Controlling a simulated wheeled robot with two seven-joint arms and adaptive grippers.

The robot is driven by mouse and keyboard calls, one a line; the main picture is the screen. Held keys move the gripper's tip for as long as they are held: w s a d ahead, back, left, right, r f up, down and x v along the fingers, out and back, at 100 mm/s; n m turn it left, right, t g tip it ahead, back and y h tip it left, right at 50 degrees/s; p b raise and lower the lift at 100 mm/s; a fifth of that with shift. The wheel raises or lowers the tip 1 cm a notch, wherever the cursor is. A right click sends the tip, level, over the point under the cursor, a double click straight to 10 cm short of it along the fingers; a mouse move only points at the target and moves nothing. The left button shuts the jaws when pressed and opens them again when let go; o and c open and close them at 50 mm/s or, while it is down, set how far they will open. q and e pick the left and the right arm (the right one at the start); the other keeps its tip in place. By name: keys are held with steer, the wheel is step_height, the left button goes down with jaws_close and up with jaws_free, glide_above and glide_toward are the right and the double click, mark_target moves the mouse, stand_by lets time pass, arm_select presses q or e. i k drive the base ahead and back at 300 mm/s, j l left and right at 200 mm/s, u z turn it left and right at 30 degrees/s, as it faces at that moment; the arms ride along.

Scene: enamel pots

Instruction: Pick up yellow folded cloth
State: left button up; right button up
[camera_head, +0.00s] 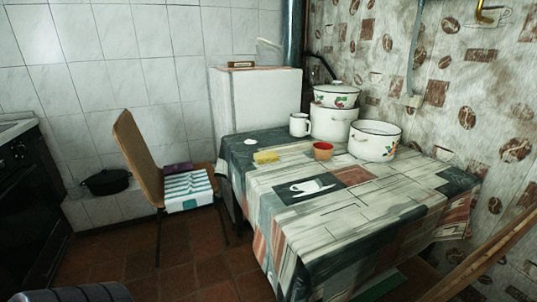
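The yellow folded cloth (266,156) lies flat near the far left part of the table (335,225). It is small and roughly rectangular, and nothing covers it. Neither of my grippers shows in the head view, so their fingers and anything in them cannot be seen. Only dark rounded parts, which seem to be mine, show at the bottom left edge.
A chair (137,155) is left of the table. The table's near part is clear.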

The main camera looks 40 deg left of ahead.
mark_target(262, 158)
steer(key=j+z, duration=0.15)
steer(key=j, duration=0.3)
steer(key=k+j+z, duration=0.2)
steer(key=j, duration=0.25)
steer(key=j+z, duration=0.15)
steer(key=j, duration=0.35)
steer(key=k+j+z, duration=0.15)
steer(key=j, duration=0.25)
steer(key=j+z, duration=0.2)
steer(key=j, duration=0.25)
steer(key=k, duration=0.05)
